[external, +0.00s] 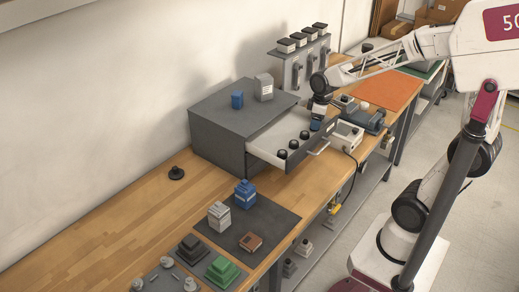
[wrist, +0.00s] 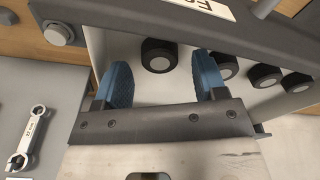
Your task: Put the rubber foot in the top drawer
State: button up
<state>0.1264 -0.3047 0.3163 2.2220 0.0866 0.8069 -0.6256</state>
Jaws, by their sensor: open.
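The top drawer (external: 262,150) is pulled out of the dark grey cabinet (external: 240,122). Several round black rubber feet (external: 293,144) stand in a row inside it; they also show in the wrist view (wrist: 264,75), black with pale grey faces. My gripper (external: 316,125) is over the drawer's right end. In the wrist view its blue fingers (wrist: 162,80) are apart and empty. One foot (wrist: 160,54) lies just beyond the gap between them; whether they touch it I cannot tell.
A small black round piece (external: 177,173) sits alone on the wooden bench left of the cabinet. A blue block (external: 237,100) and a grey block (external: 264,87) stand on the cabinet. A dark mat (external: 262,212) holds parts. A wrench (wrist: 27,138) shows in the wrist view.

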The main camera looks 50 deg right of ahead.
notch_tip(320, 180, up, 11)
jog(key=s, duration=0.1)
jog(key=shift+d+f, duration=0.2)
jog(key=shift+d, duration=0.05)
jog(key=shift+s, duration=0.1)
dwell(0.6)
jog(key=s+a+f+m, duration=0.1)
jog(key=s+a+m, duration=0.1)
jog(key=s, duration=0.7)
jog(key=s+a+f+m+t, duration=0.1)
jog(key=s+a+f+m, duration=0.1)
jog(key=s, duration=0.7)
jog(key=shift+a+m+h, duration=0.3)
jog(key=shift+a+m, duration=0.3)
